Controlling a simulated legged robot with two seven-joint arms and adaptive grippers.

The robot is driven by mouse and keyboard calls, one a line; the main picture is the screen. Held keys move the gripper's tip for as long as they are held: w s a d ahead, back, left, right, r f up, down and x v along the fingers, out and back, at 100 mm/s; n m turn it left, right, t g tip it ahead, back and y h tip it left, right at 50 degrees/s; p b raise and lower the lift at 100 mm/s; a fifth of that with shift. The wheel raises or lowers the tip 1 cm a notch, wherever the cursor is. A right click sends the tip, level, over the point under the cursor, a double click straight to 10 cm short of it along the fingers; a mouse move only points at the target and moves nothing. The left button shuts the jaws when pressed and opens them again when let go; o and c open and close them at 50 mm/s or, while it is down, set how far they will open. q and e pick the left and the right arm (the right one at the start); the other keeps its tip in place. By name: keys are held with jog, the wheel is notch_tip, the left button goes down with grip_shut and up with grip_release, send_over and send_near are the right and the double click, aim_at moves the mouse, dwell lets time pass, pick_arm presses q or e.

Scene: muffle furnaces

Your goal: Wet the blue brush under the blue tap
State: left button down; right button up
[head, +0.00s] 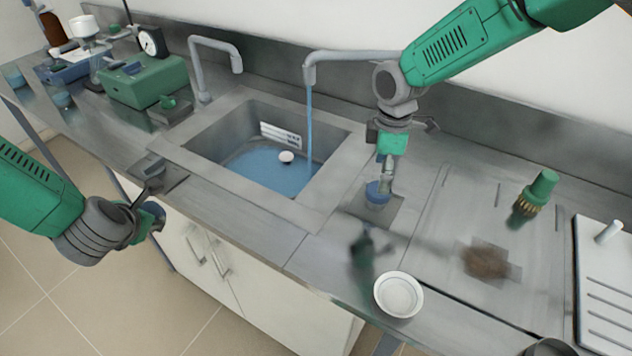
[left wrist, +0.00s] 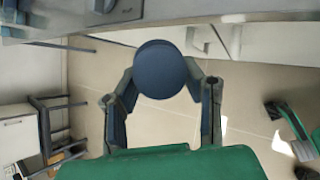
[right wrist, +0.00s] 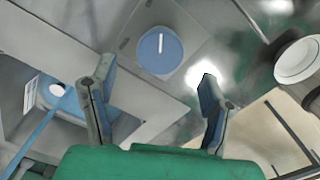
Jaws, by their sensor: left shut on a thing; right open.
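My left gripper (head: 136,213) is shut on a round dark blue thing, likely the blue brush (left wrist: 161,70), held in front of the counter, left of the sink. Its bristles are not clear. My right gripper (right wrist: 155,95) is open and empty, above a blue round knob (right wrist: 160,50) with a white line, set in a plate on the counter. In the head view the knob (head: 377,194) is just below that gripper. The right-hand tap (head: 345,55) runs a blue stream (head: 309,125) into the sink (head: 330,180). The left-hand tap (head: 215,45) shows no stream.
A white bowl (head: 398,294) stands near the counter's front edge. A green brush (head: 534,198) stands at the right by a brown patch (head: 487,262) and a white draining board (head: 603,270). A green device (head: 145,80) and a dial stand at the back left.

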aim_at(371, 193)
jog(key=f, duration=0.2)
jog(key=d+f, duration=0.1)
jog(key=f, duration=0.1)
jog(key=shift+f, duration=0.2)
jog(key=shift+a+f, duration=0.15)
jog(key=shift+f, duration=0.4)
jog(key=shift+a, duration=0.3)
jog(key=c, duration=1.1)
jog(key=shift+d, duration=0.2)
jog(key=shift+c, duration=0.3)
